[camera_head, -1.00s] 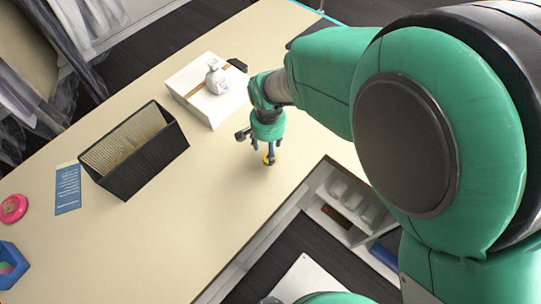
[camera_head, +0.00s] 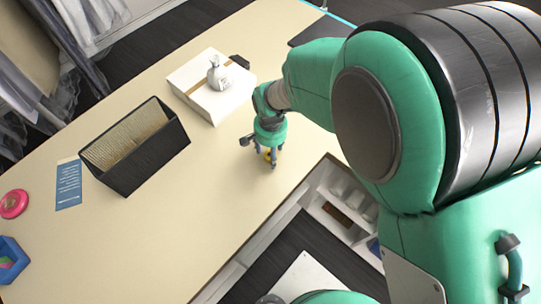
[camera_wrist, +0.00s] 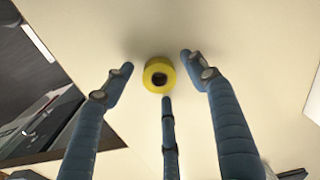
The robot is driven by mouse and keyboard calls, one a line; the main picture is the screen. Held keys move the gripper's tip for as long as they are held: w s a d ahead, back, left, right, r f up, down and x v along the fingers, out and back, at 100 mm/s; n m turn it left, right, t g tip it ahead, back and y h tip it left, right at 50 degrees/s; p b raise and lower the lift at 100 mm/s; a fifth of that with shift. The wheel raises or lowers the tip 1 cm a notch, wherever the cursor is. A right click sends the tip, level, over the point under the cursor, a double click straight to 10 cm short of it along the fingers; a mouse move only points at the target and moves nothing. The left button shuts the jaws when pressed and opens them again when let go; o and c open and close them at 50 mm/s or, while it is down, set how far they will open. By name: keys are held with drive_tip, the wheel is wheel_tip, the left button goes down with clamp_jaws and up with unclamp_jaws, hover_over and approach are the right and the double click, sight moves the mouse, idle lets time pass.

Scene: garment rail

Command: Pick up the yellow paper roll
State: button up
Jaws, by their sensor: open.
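The yellow paper roll (camera_wrist: 150,75) is a short ring with a dark hole, standing on the cream table top. In the wrist view it sits between the fingertips of my gripper (camera_wrist: 155,72), with a gap on either side. My gripper is open and its blue fingers are spread around the roll. In the head view my gripper (camera_head: 267,156) is low over the table near its front edge. A small bit of the yellow roll (camera_head: 268,156) shows between the fingers; the rest is hidden by them.
A black bin (camera_head: 148,165), a blue card (camera_head: 68,185) and a pink round item (camera_head: 13,204) are to the left. The table (camera_head: 200,210) between is clear. Open shelves (camera_head: 337,214) lie below the front edge.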

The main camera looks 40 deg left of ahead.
drive_tip(key=shift+c, duration=0.5)
drive_tip(key=c, duration=1)
drive_tip(key=shift+r, duration=0.1)
drive_tip(key=shift+r, duration=0.45)
drive_tip(key=r, duration=0.2)
drive_tip(key=shift+s+d+r, duration=0.15)
drive_tip(key=shift+d+r, duration=0.05)
drive_tip(key=shift+r, duration=0.1)
drive_tip(key=s+d, duration=0.2)
drive_tip(key=d, duration=0.2)
drive_tip(key=s+d+r, duration=0.1)
drive_tip(key=s+d, duration=0.2)
drive_tip(key=d, duration=0.2)
drive_tip(key=s+d+p, duration=0.1)
drive_tip(key=s+d, duration=0.2)
drive_tip(key=d, duration=0.1)
drive_tip(key=shift+s+d+r, duration=0.1)
drive_tip(key=shift+d+r, duration=0.05)
